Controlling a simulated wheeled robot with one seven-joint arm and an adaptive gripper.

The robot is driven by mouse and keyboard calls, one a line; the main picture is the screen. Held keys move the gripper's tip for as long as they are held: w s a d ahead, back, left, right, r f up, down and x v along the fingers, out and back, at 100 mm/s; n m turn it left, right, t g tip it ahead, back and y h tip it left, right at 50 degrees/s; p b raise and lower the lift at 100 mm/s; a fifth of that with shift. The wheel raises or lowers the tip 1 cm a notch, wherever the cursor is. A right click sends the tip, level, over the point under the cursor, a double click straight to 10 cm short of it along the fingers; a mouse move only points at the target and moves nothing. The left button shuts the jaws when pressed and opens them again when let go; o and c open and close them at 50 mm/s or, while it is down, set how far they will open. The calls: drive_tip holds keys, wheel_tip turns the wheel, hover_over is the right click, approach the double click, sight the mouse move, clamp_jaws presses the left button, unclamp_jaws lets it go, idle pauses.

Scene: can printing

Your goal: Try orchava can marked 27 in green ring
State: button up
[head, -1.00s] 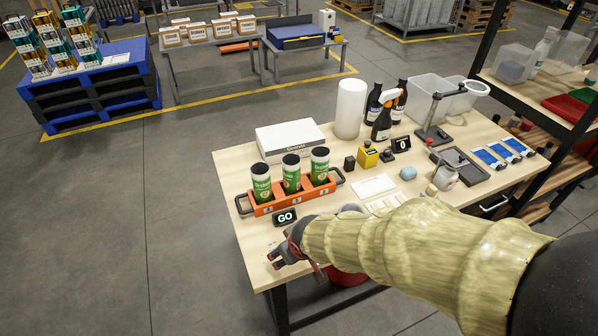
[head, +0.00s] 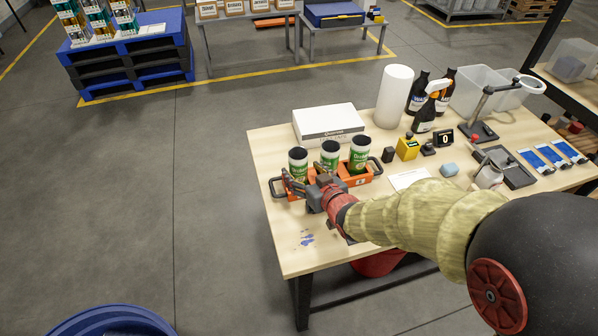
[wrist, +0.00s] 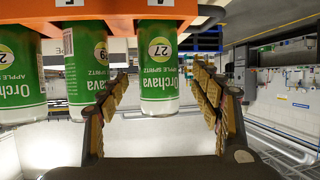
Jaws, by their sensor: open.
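Three green-and-white Orchava cans with dark tops stand in an orange rack (head: 283,192) on the table. The wrist view shows them upside down. The can marked 27 (wrist: 158,65) is at the right of that view, between my gripper's fingers; it appears to be the leftmost can (head: 297,160) in the head view. The middle can (wrist: 86,65) has a number ending in 9; the third can (wrist: 18,80) is partly cut off. My gripper (wrist: 161,76) is open around the can marked 27, with gaps on both sides. I cannot make out a green ring.
A white box (head: 328,124) lies behind the rack. A white cylinder (head: 394,97), dark bottles (head: 418,92), a yellow device (head: 407,148) and a black stand (head: 478,130) are to the right. Blue marks (head: 306,239) lie on bare tabletop in front.

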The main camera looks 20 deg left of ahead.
sight(302, 172)
drive_tip(key=b+x, duration=0.1)
drive_tip(key=x, duration=0.2)
drive_tip(key=shift+w+a+f, duration=0.1)
drive_tip(key=shift+w+f, duration=0.15)
drive_tip(key=shift+f, duration=0.1)
drive_tip(key=shift+w+a+f, duration=0.1)
drive_tip(key=shift+w+a, duration=0.2)
drive_tip(key=shift+w, duration=0.1)
drive_tip(key=shift+c, duration=0.3)
drive_tip(key=c, duration=0.8)
